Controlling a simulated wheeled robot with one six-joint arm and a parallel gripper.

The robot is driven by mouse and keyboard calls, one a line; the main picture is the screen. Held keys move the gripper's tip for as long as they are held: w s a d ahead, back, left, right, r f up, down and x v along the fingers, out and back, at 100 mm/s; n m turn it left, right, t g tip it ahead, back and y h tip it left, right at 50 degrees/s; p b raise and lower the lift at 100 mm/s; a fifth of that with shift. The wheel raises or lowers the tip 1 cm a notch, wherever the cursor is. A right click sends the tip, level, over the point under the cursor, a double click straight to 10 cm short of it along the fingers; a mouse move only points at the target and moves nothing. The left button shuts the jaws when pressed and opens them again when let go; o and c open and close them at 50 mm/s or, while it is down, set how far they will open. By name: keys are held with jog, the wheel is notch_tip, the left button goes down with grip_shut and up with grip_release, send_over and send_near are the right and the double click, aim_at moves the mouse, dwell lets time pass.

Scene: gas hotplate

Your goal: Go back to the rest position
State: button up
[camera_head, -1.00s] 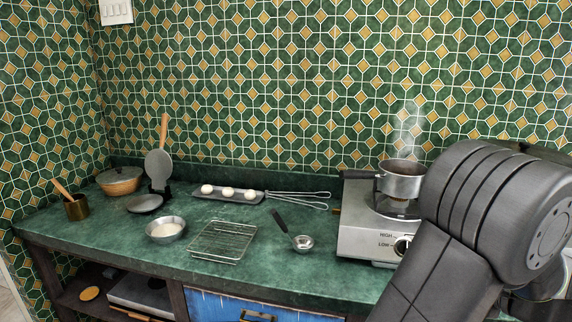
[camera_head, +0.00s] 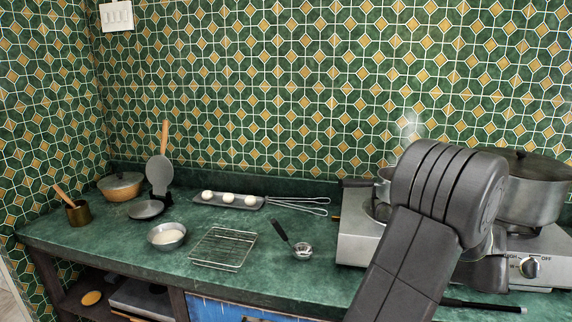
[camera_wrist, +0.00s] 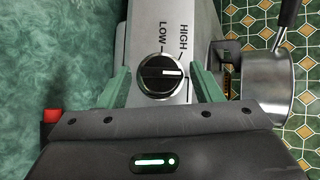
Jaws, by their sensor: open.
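My gripper (camera_wrist: 160,72) is open in the wrist view. Its two green fingers stand apart on either side of a round black knob (camera_wrist: 150,84) on the hotplate's silver front. I cannot tell whether they touch it. The knob's white mark lies level, towards the picture's right. The words LOW and HIGH are printed above it. In the head view my arm (camera_head: 420,235) covers this knob and part of the hotplate (camera_head: 352,240), and my gripper cannot be made out there.
A saucepan (camera_head: 383,187) stands on the left burner, mostly behind my arm; it also shows in the wrist view (camera_wrist: 265,85). A large lidded pot (camera_head: 537,195) stands right. A ladle (camera_head: 301,249), wire rack (camera_head: 222,250) and bowl (camera_head: 166,236) lie left on the green counter.

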jog(key=n+g+p, duration=0.1)
jog(key=n, duration=0.1)
jog(key=r+n+g+h+p, duration=0.1)
jog(key=n+p, duration=0.1)
jog(key=shift+w+g, duration=0.15)
jog(key=shift+g, duration=0.15)
jog(key=n+p, duration=0.1)
jog(key=n+g+h+p, duration=0.1)
jog(key=shift+w+a+r+n+g+p, duration=0.1)
jog(key=shift+a+n+g+p, duration=0.05)
jog(key=shift+n+g+p, duration=0.2)
jog(key=n+g+h+p, duration=0.1)
jog(key=n+h+p, duration=0.1)
jog(key=n+p, duration=0.1)
jog(key=shift+a+g, duration=0.1)
jog(key=shift+g, duration=0.15)
jog(key=shift+w+n+g+h+p, duration=0.1)
jog(key=shift+n+g+h+p, duration=0.2)
jog(key=shift+n+h+p, duration=0.4)
